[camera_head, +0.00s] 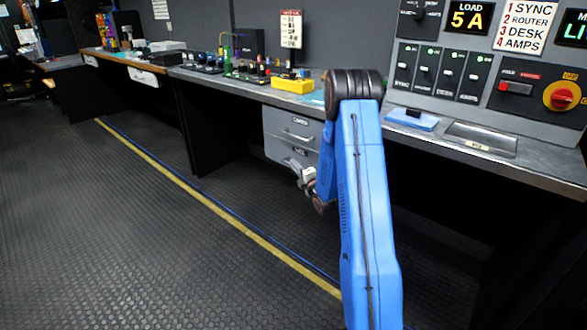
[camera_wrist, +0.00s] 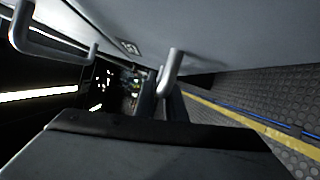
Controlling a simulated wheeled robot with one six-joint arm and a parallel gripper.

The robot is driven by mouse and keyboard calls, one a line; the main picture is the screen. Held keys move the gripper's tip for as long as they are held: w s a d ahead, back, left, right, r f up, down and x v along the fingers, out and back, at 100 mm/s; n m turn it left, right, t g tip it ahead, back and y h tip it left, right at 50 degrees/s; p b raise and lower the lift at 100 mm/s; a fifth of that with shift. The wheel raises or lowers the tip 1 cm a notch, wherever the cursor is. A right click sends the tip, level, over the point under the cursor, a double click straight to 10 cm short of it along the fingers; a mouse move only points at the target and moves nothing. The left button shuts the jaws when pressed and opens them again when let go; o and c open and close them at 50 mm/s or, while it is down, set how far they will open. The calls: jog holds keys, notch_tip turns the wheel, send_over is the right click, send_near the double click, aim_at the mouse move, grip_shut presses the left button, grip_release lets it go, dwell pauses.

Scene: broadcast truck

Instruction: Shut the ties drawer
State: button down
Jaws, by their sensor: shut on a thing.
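A grey two-drawer unit (camera_head: 278,122) sits under the desk, left of my blue arm in the head view. The lower drawer (camera_head: 280,150) carries a small label too small to read surely; I take it as the ties drawer. My gripper (camera_head: 301,170) is at its front, shut on its bar handle. In the wrist view the grey drawer front (camera_wrist: 215,35) fills the top, and its metal handle (camera_wrist: 173,68) runs down to my jaws (camera_wrist: 163,100). Another bar handle (camera_wrist: 55,42) shows at upper left. How far the drawer stands out is unclear.
The desk top (camera_head: 560,165) runs along above the drawers, with a yellow box (camera_head: 292,85) and a blue pad (camera_head: 412,119) on it. A dark leg space lies left of the unit. The rubber floor (camera_head: 130,240) in front is clear, crossed by a yellow stripe (camera_head: 200,199).

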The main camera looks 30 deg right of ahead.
jog(key=c, duration=1.8)
grip_release()
jog(key=shift+d, duration=0.25)
jog(key=s, duration=0.5)
jog(key=s+f, duration=0.1)
jog(key=s, duration=1.1)
jog(key=shift+s+a+f, duration=0.1)
jog(key=shift+a+f, duration=0.05)
jog(key=shift+a, duration=0.2)
